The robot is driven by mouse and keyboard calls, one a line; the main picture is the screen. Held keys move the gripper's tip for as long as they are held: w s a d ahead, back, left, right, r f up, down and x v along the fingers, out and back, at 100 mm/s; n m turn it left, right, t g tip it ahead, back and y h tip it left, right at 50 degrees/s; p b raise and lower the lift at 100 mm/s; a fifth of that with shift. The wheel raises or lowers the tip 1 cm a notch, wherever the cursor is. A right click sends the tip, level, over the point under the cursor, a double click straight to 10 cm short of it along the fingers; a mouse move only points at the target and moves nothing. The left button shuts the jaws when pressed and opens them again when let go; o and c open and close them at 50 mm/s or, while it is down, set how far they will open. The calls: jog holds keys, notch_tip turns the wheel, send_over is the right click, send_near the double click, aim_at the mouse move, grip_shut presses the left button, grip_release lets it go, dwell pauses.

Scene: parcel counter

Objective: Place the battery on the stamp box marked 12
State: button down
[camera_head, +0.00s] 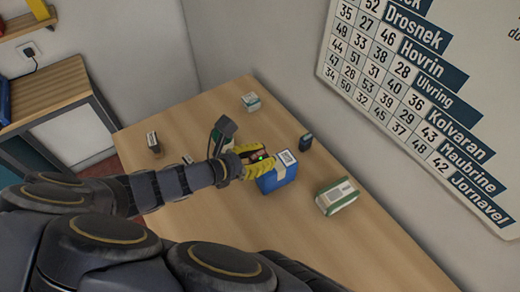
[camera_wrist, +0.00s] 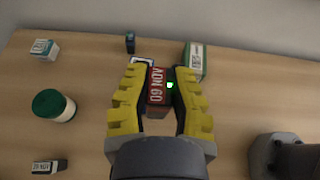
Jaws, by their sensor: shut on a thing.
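My gripper (camera_head: 256,159) has its yellow fingers closed on both sides of a dark block with a red face (camera_wrist: 157,84) reading "09 NOV". A small green light shows beside it; I cannot tell which part it belongs to. I cannot tell for sure that this block is the battery. A blue box (camera_head: 279,178) with a white label on top lies right at the fingertips in the head view; touching or apart is unclear. In the wrist view the fingers and block hide most of it. No mark 12 is readable on any box.
A green-and-white box (camera_head: 338,196) lies to the right. A small dark blue item (camera_head: 305,143), a small white-and-green box (camera_head: 251,101) and a small dark box (camera_head: 153,142) stand apart. The wrist view shows a green-lidded jar (camera_wrist: 54,106) at left. Wood between them is clear.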

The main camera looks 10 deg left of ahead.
jog(key=w+a+r+n+t+y, duration=0.2)
jog(key=w+a+n+y, duration=0.1)
jog(key=w, duration=0.5)
jog(key=w+a+r+n+t+y, duration=0.1)
jog(key=w+a+r+n+y, duration=0.2)
jog(key=w, duration=0.6)
jog(key=n+t+y, duration=0.1)
jog(key=n+y, duration=0.2)
send_over(251, 97)
jog(key=f, duration=1.4)
jog(key=shift+s+f, duration=0.3)
jog(key=shift+s, duration=0.05)
jog(key=shift+w+f, duration=0.35)
jog(key=shift+f, duration=1.6)
